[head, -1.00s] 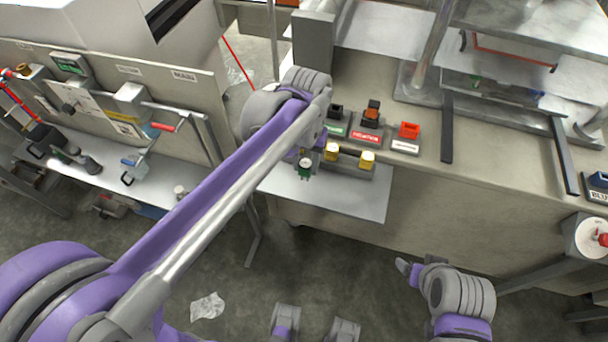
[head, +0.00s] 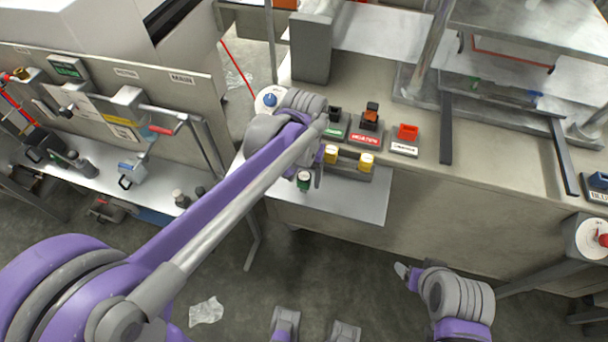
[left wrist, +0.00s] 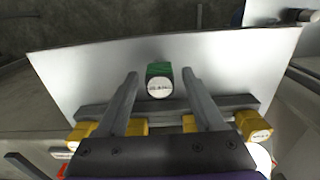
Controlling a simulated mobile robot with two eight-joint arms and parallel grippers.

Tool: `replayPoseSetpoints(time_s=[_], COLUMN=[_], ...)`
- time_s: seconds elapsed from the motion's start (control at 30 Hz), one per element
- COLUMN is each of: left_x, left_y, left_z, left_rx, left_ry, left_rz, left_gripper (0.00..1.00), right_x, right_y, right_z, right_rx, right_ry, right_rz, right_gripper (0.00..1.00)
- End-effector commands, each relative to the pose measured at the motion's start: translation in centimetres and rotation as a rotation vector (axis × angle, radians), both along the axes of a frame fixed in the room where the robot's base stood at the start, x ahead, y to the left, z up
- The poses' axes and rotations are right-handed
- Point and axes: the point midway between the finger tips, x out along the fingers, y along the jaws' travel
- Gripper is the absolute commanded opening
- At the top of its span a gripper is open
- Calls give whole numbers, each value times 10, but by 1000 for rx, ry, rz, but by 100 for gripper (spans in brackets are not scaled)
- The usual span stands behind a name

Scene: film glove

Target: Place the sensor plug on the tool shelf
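The sensor plug appears to be the small green plug with a round white label (head: 304,181); the label is too small to read. It also shows in the left wrist view (left wrist: 159,82), over the pale metal shelf (left wrist: 85,75) in front of the grey rack bar, and appears to stand on it. The shelf juts from the bench in the head view (head: 372,207). My left gripper (left wrist: 160,72) is open, its fingers on either side of the plug with a gap at each side. My right gripper (head: 403,270) hangs low, its opening unclear.
Yellow plugs (head: 366,160) sit at the grey rack bar (left wrist: 235,101) close to my left fingers. Black, orange and red blocks (head: 406,133) stand on labelled bases on the bench behind. The shelf's right part is bare.

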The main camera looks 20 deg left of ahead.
Motion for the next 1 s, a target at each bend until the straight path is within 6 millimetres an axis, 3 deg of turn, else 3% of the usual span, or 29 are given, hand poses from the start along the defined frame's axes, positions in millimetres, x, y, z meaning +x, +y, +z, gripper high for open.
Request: replayPoseSetpoints(time_s=[0.33, 0.7, 1.0], left_x=[0, 0, 0], left_y=[0, 0, 0], left_z=[12, 89, 122], left_rx=[0, 0, 0], left_ry=[0, 0, 0], left_rz=[0, 0, 0], left_gripper=[69, 69, 69], right_x=[1, 2, 3], right_y=[0, 0, 0], right_z=[4, 13, 16], right_rx=[0, 0, 0], right_ry=[-1, -5, -6], right_rz=[0, 0, 0], right_gripper=[76, 76, 76])
